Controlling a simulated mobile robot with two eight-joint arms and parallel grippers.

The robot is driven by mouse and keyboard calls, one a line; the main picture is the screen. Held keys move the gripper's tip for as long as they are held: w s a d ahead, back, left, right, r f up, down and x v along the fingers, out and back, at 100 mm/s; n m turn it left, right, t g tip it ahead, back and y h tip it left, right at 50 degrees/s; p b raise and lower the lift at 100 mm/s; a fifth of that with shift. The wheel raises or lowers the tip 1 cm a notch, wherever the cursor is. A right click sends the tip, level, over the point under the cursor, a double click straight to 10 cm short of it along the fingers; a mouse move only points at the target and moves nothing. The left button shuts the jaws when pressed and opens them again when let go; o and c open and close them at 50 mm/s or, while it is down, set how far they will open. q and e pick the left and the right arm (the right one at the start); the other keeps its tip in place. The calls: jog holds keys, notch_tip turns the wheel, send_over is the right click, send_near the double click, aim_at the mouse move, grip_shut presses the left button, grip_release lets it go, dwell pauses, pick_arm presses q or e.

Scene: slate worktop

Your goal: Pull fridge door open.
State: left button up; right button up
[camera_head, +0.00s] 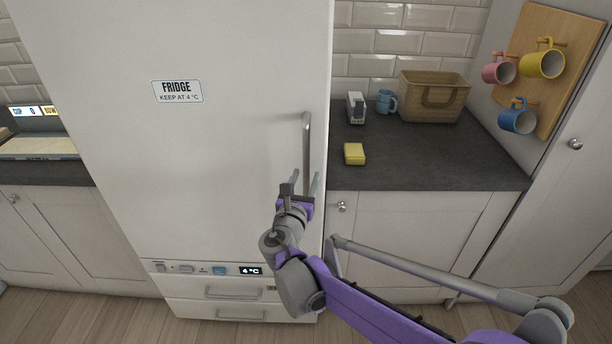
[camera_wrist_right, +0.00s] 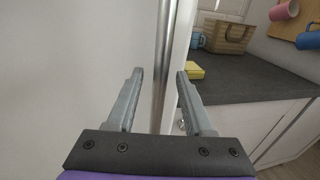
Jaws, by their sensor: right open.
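The white fridge door (camera_head: 210,170) fills the middle-left of the head view and looks shut. Its vertical metal handle (camera_head: 307,140) runs along the right edge of the door. My right gripper (camera_head: 304,180) is at the lower part of the handle with its fingers pointing up along the view. In the right wrist view the gripper (camera_wrist_right: 158,85) is open, and the handle (camera_wrist_right: 160,70) shows between its two fingers, with gaps on both sides. Whether the fingertips reach past the handle in depth is hard to tell. My left gripper is not in view.
The slate worktop (camera_head: 430,160) right of the fridge holds a yellow sponge (camera_head: 354,154), a blue mug (camera_head: 386,102), a wicker basket (camera_head: 432,97) and a small white-and-grey item (camera_head: 356,107). Mugs hang on a wooden board (camera_head: 560,50). Drawers (camera_head: 235,293) sit below the door.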

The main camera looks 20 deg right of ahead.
jog(key=shift+w+d, duration=0.3)
jog(key=shift+w, duration=0.3)
grip_shut()
dwell(1.1)
